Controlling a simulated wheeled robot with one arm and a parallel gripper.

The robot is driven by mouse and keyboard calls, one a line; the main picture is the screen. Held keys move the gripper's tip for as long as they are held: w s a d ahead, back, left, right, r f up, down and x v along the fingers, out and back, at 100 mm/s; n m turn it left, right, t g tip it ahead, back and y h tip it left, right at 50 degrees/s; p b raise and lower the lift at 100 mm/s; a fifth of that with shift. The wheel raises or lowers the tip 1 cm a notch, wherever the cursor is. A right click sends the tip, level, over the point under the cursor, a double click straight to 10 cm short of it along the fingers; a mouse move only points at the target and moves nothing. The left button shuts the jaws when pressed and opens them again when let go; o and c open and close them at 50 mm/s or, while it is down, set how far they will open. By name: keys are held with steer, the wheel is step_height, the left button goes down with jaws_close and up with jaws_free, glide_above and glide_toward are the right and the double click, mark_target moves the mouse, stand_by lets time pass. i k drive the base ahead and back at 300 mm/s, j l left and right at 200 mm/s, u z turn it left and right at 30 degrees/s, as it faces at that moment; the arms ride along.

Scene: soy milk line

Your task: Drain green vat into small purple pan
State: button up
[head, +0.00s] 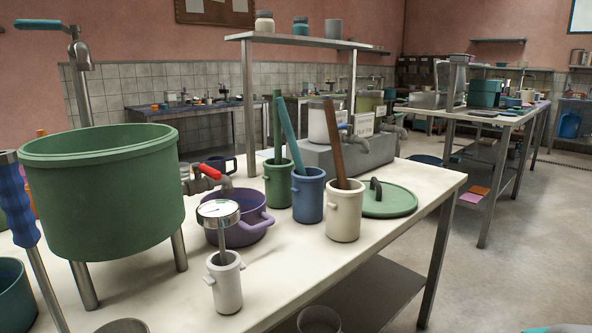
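The green vat (105,195) stands on metal legs at the left of the near table. A grey tap with a red lever (209,171) sticks out from its right side, and its spout (225,187) points down. The small purple pan (238,231) is on the table under the spout. It is partly hidden by a dial thermometer in front. No liquid stream shows at the spout, and the pan's contents cannot be made out. The vat's inside is hidden by its rim.
A white pot (226,289) holds the dial thermometer (218,210). Green, blue and cream canisters (344,216) with long handles stand right of the pan. A green lid (388,202) lies behind them. A blue-handled tool (22,205) rises at the left. The table's front right is clear.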

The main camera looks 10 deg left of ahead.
mark_target(200, 168)
steer(key=u, duration=1.4)
